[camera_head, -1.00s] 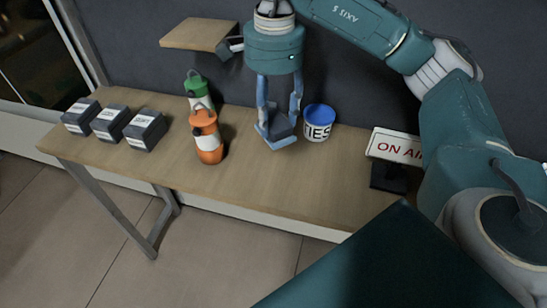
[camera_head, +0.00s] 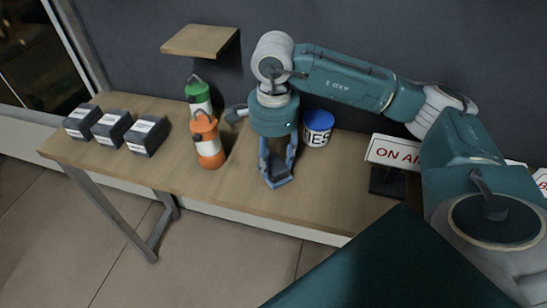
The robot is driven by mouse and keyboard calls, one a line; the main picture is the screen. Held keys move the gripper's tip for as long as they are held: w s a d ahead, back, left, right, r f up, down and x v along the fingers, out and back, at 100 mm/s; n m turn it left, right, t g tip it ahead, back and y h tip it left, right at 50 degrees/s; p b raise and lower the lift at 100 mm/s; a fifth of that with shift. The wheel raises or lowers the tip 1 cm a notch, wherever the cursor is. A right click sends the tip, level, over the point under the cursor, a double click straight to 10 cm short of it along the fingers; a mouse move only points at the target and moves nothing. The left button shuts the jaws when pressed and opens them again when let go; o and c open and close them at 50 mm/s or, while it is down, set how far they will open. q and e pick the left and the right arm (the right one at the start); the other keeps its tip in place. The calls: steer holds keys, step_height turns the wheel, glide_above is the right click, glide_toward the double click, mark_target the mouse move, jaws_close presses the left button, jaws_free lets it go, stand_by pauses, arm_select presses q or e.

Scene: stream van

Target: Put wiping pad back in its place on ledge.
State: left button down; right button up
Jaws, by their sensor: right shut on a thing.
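My right gripper (camera_head: 278,178) is over the table, between the orange bottle and the tub, with its fingers pointing down. It is shut on a dark, flat-looking block, the wiping pad (camera_head: 279,170), which is partly hidden by the fingers. I cannot tell whether the pad touches the table top. The ledge (camera_head: 201,41), a small wooden shelf on the dark wall, is at the upper left, bare on top. The gripper is lower in the picture and to the right of it. My left gripper is not in view.
On the wooden table (camera_head: 330,190) stand an orange bottle (camera_head: 208,145), a green bottle (camera_head: 199,97), several dark boxes (camera_head: 147,136), a blue-lidded tub (camera_head: 317,130) and an ON AIR sign (camera_head: 393,151). The table's front strip is clear.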

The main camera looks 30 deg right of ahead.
mark_target(273, 162)
steer(key=o, duration=1)
step_height(273, 162, up, 7)
steer(key=shift+w+b, duration=0.1)
steer(key=shift+b, duration=0.9)
step_height(273, 162, up, 5)
steer(key=shift+p, duration=0.4)
